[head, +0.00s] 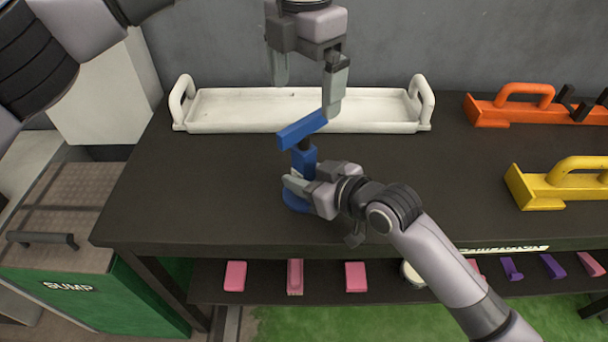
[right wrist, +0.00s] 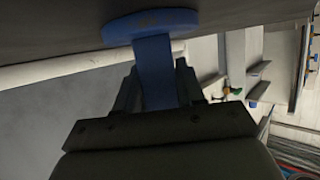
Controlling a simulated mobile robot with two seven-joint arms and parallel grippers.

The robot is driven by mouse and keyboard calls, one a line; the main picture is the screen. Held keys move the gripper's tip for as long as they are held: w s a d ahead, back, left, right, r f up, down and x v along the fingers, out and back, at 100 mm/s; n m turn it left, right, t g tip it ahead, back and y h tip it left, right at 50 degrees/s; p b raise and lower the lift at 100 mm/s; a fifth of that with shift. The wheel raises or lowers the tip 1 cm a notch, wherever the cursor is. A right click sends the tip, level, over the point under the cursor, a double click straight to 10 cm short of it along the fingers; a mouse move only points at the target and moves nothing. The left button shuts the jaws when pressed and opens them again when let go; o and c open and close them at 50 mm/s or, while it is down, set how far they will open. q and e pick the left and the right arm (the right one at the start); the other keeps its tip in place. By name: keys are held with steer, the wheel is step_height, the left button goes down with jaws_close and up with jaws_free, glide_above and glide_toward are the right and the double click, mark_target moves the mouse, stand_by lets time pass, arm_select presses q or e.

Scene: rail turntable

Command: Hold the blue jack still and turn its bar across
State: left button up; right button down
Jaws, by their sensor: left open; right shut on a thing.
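The blue jack (head: 304,158) stands upright on the dark bench, with a round base at the bottom. Its blue bar (head: 302,130) sits on top of a dark neck and runs slantwise, from lower left to upper right. My right gripper (head: 300,188) is shut on the jack's post, low down near the base. The right wrist view shows the blue post (right wrist: 157,72) between the fingers of the right gripper (right wrist: 157,90). My left gripper (head: 307,95) is open and points down above the bar, one finger close to its upper right end; I cannot tell whether they touch.
A white tray (head: 240,128) with end handles lies behind the jack. An orange handled tool (head: 490,115) and a yellow one (head: 540,190) are at the right. Pink and purple pieces lie on the shelf below. A green sump box (head: 110,300) stands at the left.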

steer(key=shift+s+f, duration=0.1)
steer(key=shift+f, duration=0.3)
steer(key=c, duration=0.8)
jaws_free()
steer(key=shift+c, duration=0.2)
steer(key=shift+o, duration=1.2)
steer(key=shift+r, duration=0.15)
arm_select(q)
steer(key=shift+f, duration=0.1)
arm_select(e)
steer(key=shift+d+r, duration=0.1)
steer(key=shift+d, duration=0.05)
steer(key=v, duration=1.1)
steer(key=shift+s+d+r, duration=0.2)
steer(key=shift+s, duration=0.05)
